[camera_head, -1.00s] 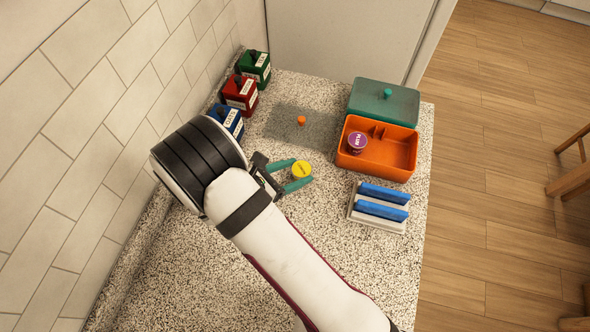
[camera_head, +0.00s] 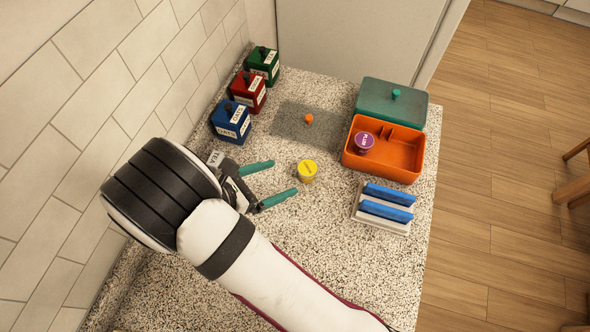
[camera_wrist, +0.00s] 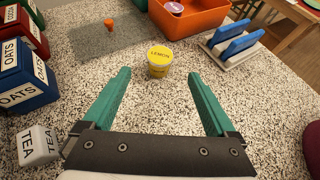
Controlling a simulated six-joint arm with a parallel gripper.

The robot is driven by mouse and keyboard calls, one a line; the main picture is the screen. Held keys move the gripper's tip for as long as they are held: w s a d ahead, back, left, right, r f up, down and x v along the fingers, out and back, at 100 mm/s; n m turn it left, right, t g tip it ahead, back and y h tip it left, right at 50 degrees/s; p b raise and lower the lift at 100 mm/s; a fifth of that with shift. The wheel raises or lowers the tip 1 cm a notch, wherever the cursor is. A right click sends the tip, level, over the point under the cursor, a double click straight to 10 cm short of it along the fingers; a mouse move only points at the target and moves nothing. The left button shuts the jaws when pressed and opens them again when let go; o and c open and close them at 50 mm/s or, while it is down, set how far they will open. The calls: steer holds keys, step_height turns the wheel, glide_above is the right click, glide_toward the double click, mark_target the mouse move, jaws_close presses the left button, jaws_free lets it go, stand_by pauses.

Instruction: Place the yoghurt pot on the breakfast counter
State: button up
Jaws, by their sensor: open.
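A yellow-lidded yoghurt pot (camera_head: 307,171) stands upright on the speckled breakfast counter (camera_head: 330,245). In the wrist view the pot (camera_wrist: 159,61) reads LEMON and sits beyond my fingertips, roughly centred between them. My gripper (camera_head: 285,180) is open and empty, to the left of the pot and apart from it; its green fingers (camera_wrist: 158,82) also show in the wrist view. A second pot with a purple lid (camera_head: 364,142) sits in the left part of an orange box (camera_head: 405,162).
Blue, red and green canisters (camera_head: 231,121) line the wall at left. A grey mat (camera_head: 290,130) holds a small orange item (camera_head: 309,118). A teal lid (camera_head: 396,95) lies behind the box. A rack with blue bars (camera_head: 383,209) stands right. A white TEA block (camera_wrist: 37,145) is beside my gripper.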

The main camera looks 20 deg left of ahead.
steer(key=s+d+r+m+g, duration=0.2)
steer(key=d+r+m+g, duration=0.35)
steer(key=d+m, duration=0.35)
steer(key=s+d+r+m+g, duration=0.2)
steer(key=d+r+m+g, duration=0.35)
steer(key=d+m, duration=0.35)
steer(key=s+d+r+m+y, duration=0.1)
steer(key=s+m+y, duration=0.3)
steer(key=m, duration=0.4)
steer(key=s+d+r+m+y, duration=0.2)
steer(key=s+r+m+y, duration=0.1)
steer(key=s+m, duration=0.3)
steer(key=m+y, duration=0.1)
steer(key=m, duration=0.1)
steer(key=shift+d+r+m+t+y, duration=0.2)
steer(key=shift+d+m+t+y, duration=0.1)
steer(key=shift+m, duration=0.1)
